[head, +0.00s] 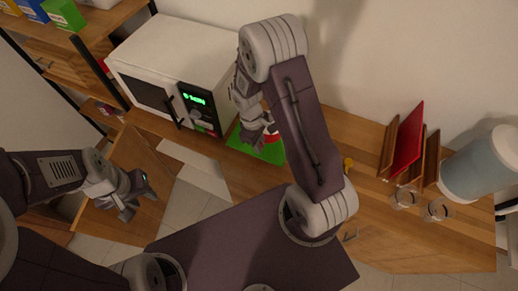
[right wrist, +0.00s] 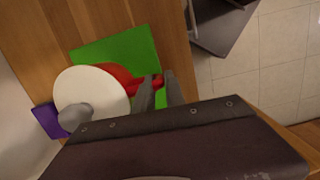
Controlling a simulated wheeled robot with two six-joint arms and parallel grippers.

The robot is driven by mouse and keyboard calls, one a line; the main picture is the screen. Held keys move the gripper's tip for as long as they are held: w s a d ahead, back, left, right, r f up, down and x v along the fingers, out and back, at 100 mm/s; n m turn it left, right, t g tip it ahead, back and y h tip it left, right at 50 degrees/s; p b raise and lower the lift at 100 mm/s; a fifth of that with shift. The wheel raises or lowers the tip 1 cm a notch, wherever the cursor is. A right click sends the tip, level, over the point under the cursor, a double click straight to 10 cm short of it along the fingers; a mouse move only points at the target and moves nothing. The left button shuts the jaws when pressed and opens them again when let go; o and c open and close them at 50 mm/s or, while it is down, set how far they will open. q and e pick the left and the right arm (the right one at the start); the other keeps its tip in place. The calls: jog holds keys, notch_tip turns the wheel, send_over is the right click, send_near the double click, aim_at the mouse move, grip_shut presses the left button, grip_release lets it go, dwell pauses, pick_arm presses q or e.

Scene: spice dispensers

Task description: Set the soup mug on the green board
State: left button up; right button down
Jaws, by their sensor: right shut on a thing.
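The soup mug (right wrist: 118,76) is red; a pale disc with a grey knob-like shape covers much of it in the right wrist view. It appears over the green board (right wrist: 147,46); I cannot tell whether it touches the board. My right gripper (right wrist: 160,92) is shut on the mug's red handle. In the head view my right gripper (head: 258,137) is above the green board (head: 270,154), and only a bit of the red mug (head: 271,134) shows behind my arm. My left gripper (head: 126,208) hangs away from the counter at the lower left; its fingers are unclear.
A white microwave (head: 165,62) stands left of the board. A purple item (right wrist: 46,121) lies by the board's edge. To the right are a red panel in a wooden rack (head: 407,140), two glasses (head: 437,210) and a large blue-grey dispenser (head: 478,170). Cabinet doors (head: 135,165) hang open below.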

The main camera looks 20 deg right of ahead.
jog(key=f, duration=0.3)
jog(key=shift+s+a, duration=0.1)
jog(key=shift+s, duration=0.1)
jog(key=shift+w+f, duration=0.2)
jog(key=shift+f, duration=0.25)
jog(key=shift+s+f, duration=0.1)
jog(key=shift+f, duration=0.05)
jog(key=c, duration=1.4)
grip_release()
